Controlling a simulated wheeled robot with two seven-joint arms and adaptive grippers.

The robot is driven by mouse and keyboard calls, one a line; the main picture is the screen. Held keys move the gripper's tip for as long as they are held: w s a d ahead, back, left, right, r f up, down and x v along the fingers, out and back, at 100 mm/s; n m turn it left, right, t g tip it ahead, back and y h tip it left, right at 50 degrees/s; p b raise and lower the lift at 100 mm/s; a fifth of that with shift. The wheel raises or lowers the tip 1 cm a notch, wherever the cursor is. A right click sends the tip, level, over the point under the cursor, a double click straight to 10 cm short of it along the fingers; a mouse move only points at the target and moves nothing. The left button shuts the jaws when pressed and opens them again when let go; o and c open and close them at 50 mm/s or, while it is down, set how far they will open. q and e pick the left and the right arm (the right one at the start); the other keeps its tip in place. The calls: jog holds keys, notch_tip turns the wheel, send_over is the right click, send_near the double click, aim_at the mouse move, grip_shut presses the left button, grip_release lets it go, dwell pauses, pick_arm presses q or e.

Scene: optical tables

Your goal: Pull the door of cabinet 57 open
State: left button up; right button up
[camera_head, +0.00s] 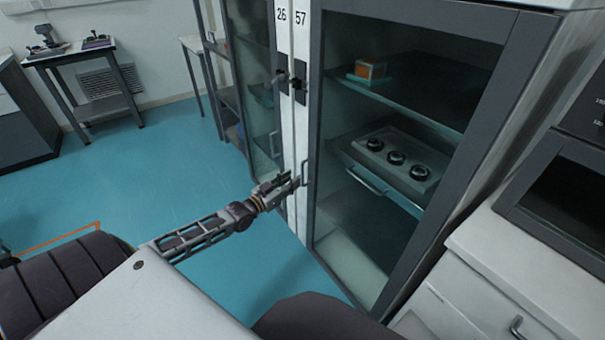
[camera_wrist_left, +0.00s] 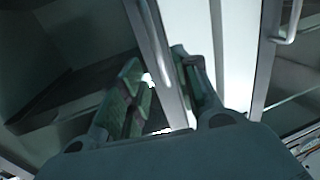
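Cabinet 57 (camera_head: 312,120) is a tall grey-framed glass-door cabinet on the right of the head view, its number beside 26 at the top. Its door looks closed. A thin vertical handle (camera_head: 304,173) sits on the door's left edge. My left gripper (camera_head: 289,184) is just left of this handle, in front of the frames between the cabinets. In the left wrist view its two fingers (camera_wrist_left: 158,92) are apart, with a pale upright bar between them. I cannot tell whether they touch it. A bent handle (camera_wrist_left: 291,22) shows at upper right there. My right gripper is not in view.
Cabinet 26 (camera_head: 245,70) stands directly left of 57. Dark lock fittings (camera_head: 298,84) sit above the gripper. A white drawer unit (camera_head: 500,275) is at right. A small table (camera_head: 75,55) stands at far left. The blue floor left of the cabinets is clear.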

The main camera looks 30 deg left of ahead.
aim_at(302, 173)
pick_arm(q)
jog(key=shift+w+d+b, duration=0.2)
jog(key=shift+w+b, duration=0.05)
jog(key=shift+w, duration=0.65)
jog(key=shift+w+d+b, duration=0.15)
jog(key=shift+w+b, duration=0.1)
jog(key=shift+w, duration=0.7)
jog(key=shift+w+d+b, duration=0.2)
jog(key=shift+w+b, duration=0.05)
jog(key=shift+w, duration=1.1)
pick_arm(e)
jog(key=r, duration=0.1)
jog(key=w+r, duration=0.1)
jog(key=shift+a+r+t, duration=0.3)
pick_arm(q)
jog(key=shift+d, duration=0.1)
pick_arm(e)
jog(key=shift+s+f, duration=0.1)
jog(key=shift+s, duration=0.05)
pick_arm(q)
jog(key=shift+c, duration=0.5)
